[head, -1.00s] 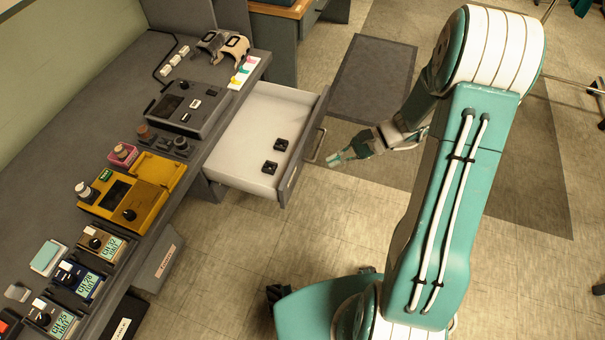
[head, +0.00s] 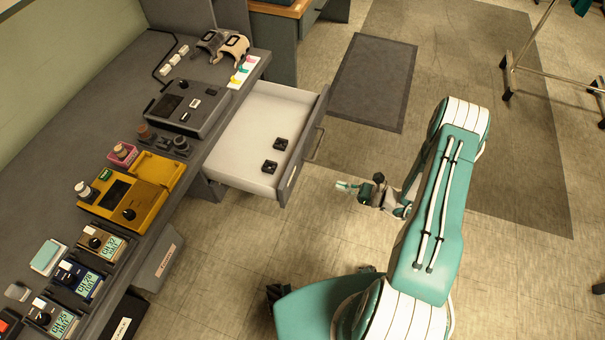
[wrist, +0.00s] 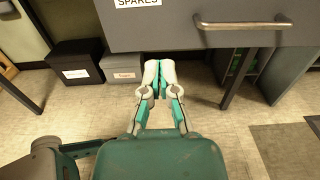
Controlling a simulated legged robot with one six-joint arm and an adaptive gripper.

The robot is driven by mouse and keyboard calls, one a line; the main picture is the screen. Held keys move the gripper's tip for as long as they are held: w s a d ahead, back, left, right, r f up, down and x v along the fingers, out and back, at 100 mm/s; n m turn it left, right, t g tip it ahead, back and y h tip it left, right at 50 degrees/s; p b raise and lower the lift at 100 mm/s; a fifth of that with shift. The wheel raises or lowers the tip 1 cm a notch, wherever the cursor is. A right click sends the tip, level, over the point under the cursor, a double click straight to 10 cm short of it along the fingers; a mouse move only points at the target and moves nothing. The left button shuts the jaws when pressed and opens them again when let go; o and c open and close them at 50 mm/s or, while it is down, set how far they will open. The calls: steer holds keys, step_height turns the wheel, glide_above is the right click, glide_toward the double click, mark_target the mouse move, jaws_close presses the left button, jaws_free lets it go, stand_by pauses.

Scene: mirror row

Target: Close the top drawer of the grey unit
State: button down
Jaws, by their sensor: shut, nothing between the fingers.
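The top drawer (head: 236,165) of the grey unit is pulled out over the floor in the head view. Two small black items (head: 281,144) lie in its white interior. Its handle (head: 314,145) is on the front panel, which fills the top of the wrist view (wrist: 160,28) with a label reading "SPARES". The handle bar also shows there (wrist: 243,23). My gripper (head: 341,186) is shut and empty, to the right of the drawer front and apart from it. In the wrist view its fingertips (wrist: 159,68) appear just below the panel, left of the handle.
The grey bench (head: 100,110) holds a yellow device (head: 135,195), a dark console (head: 187,108) and several small radios. Bins (head: 160,258) stand beneath it. A dark mat (head: 373,80) lies on the floor behind. A wheeled rack (head: 545,65) stands at the far right.

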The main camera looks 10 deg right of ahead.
mark_target(295, 173)
steer(key=x, duration=1.2)
steer(key=shift+w+a, duration=0.1)
steer(key=shift+a, duration=0.15)
steer(key=shift+w+a, duration=0.1)
